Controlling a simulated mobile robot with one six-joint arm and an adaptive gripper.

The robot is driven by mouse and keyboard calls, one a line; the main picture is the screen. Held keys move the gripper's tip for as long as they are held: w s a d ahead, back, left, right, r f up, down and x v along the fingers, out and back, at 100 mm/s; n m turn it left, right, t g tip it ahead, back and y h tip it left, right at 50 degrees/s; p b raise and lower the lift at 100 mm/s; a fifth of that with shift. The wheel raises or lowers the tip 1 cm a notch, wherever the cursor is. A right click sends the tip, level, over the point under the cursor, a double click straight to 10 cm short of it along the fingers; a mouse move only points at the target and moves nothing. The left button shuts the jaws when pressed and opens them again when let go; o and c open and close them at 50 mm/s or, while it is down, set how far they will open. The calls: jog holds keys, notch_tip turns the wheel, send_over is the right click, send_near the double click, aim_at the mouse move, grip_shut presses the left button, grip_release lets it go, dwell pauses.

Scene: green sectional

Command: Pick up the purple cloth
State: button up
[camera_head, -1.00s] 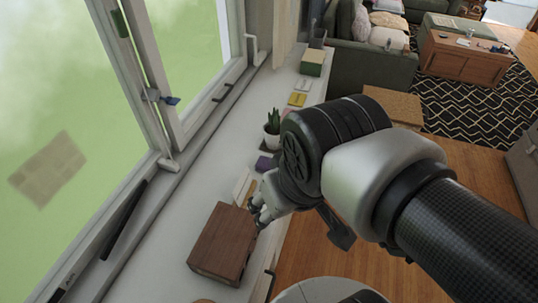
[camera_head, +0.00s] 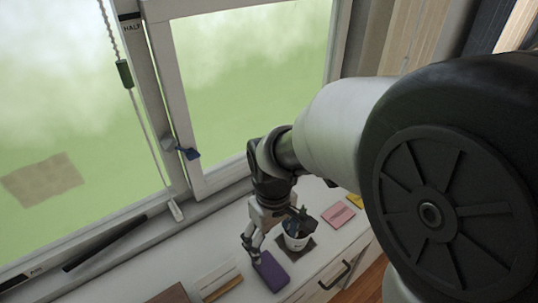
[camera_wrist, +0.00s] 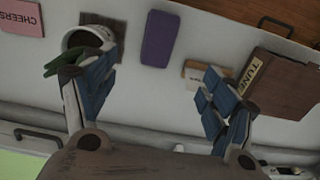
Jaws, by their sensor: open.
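The purple cloth (camera_head: 271,271) lies flat on the white sill, a small dark purple rectangle. In the wrist view the cloth (camera_wrist: 160,38) shows whole, at the top centre beyond my fingertips. My gripper (camera_head: 254,245) is above the sill, close behind the cloth in the head view. In the wrist view my gripper (camera_wrist: 155,92) is open, its two fingers spread wide with nothing between them but bare sill. I cannot tell its exact height above the sill.
A white pot (camera_head: 297,241) with a green plant stands right of the cloth. In the wrist view my left finger overlaps its leaves. A brown box (camera_wrist: 283,88) and small light blocks lie on the other side. A pink card (camera_head: 338,214) lies past the pot. Window frames border the sill.

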jog(key=b, duration=0.3)
send_over(272, 270)
jog(key=f, duration=1)
jog(key=shift+a+f, duration=0.2)
jog(key=shift+d+f+b, duration=0.2)
jog(key=shift+f+b, duration=1.35)
jog(key=shift+f, duration=1.35)
jog(key=shift+r, duration=0.1)
jog(key=shift+c, duration=0.2)
jog(key=c, duration=1)
jog(key=shift+c, duration=0.2)
notch_tip(272, 270, up, 20)
jog(key=p, duration=0.7)
